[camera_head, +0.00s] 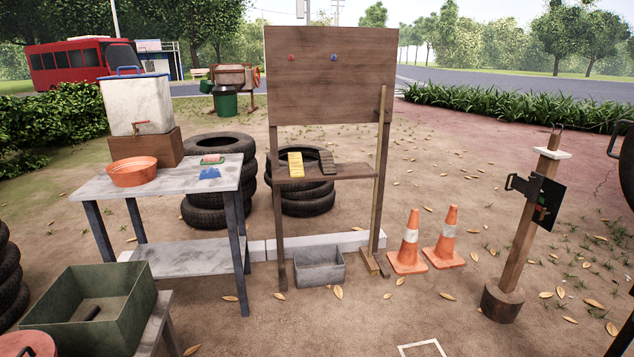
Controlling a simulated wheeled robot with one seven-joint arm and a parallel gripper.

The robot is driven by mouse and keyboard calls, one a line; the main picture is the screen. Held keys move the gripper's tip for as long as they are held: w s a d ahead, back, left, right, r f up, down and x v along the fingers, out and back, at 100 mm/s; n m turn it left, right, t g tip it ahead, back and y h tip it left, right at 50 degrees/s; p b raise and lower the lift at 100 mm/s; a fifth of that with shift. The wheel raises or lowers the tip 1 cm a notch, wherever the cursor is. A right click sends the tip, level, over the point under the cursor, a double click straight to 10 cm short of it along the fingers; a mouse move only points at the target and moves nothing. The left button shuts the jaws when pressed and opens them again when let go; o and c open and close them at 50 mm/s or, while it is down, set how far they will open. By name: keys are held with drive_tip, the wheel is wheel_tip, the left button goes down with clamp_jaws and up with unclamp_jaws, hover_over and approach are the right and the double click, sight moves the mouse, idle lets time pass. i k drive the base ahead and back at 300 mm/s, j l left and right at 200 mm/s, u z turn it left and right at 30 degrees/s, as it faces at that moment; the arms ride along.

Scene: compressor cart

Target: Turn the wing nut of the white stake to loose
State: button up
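No stake that is white all over shows in the head view. A brown wooden post (528,215) stands at the right with a white collar (551,152) near its top and a round dark base at its foot. A dark plate (546,200) with small coloured parts is fixed to the post, and a dark handle-like bracket (516,184) juts out to its left. I cannot make out a wing nut on the post. My gripper is not in view.
Two orange cones (408,247) stand left of the post. A wooden board stand (330,95), a grey table (160,192) and a green crate (95,305) are further left. A dark rounded object is cut off at the right edge. Leaf-strewn ground before the post is open.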

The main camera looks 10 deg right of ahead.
sight(543, 213)
drive_tip(key=i+z, duration=0.45)
drive_tip(key=i+j+z, duration=0.2)
drive_tip(key=z, duration=0.25)
drive_tip(key=i+j+z, duration=0.3)
drive_tip(key=z, duration=0.15)
drive_tip(key=i+j+z, duration=0.3)
drive_tip(key=i+j+u, duration=0.1)
drive_tip(key=i+j, duration=1.6)
drive_tip(key=i, duration=0.25)
drive_tip(key=j+u, duration=0.05)
